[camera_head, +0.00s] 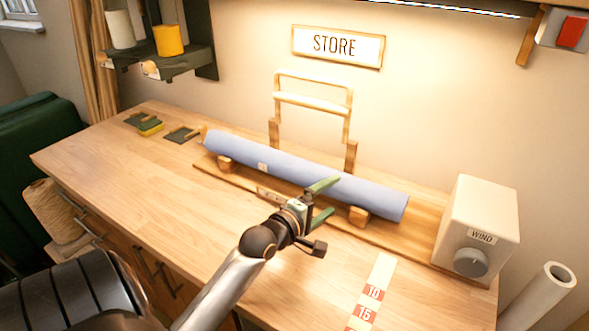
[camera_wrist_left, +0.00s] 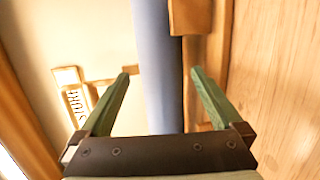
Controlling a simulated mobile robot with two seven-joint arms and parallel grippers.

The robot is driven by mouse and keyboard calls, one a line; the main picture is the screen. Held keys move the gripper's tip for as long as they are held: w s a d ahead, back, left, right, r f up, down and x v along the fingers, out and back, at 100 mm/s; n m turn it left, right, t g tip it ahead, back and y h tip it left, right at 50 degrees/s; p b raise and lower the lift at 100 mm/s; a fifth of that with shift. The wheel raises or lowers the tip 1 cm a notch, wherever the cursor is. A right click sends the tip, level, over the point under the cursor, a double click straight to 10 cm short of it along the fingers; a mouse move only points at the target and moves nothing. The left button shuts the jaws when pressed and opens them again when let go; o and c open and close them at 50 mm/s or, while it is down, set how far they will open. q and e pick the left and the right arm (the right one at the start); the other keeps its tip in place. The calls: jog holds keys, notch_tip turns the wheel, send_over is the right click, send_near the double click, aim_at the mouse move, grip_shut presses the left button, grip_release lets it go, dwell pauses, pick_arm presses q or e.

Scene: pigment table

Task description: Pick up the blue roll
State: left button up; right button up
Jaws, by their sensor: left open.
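The blue roll (camera_head: 300,172) is a long pale-blue cylinder. It lies on wooden supports on a wooden base board (camera_head: 398,235) at the back of the table, slanting down to the right in the head view. My left gripper (camera_head: 322,202) is open at the roll's near side, right of its middle. In the left wrist view the roll (camera_wrist_left: 158,65) runs lengthwise between the two spread green fingers (camera_wrist_left: 160,82), with gaps on both sides. The fingers do not appear to touch it. My right gripper is not in view.
A white box with a knob labelled WIND (camera_head: 478,225) stands right of the roll. A wooden frame (camera_head: 313,100) rises behind it. A numbered strip (camera_head: 372,290) lies in front. Small dark pads (camera_head: 182,134) lie at the back left. The table's left front (camera_head: 130,180) is clear.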

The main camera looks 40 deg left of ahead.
aim_at(337, 192)
pick_arm(q)
jog(key=shift+w+a+f, duration=0.1)
jog(key=shift+w+f, duration=0.05)
jog(key=shift+w, duration=0.8)
jog(key=shift+w+f, duration=0.2)
jog(key=shift+w, duration=0.8)
jog(key=shift+w+a+f, duration=0.1)
jog(key=shift+w+f, duration=0.05)
jog(key=shift+w, duration=0.8)
jog(key=shift+c, duration=0.2)
grip_shut()
jog(key=shift+r, duration=0.15)
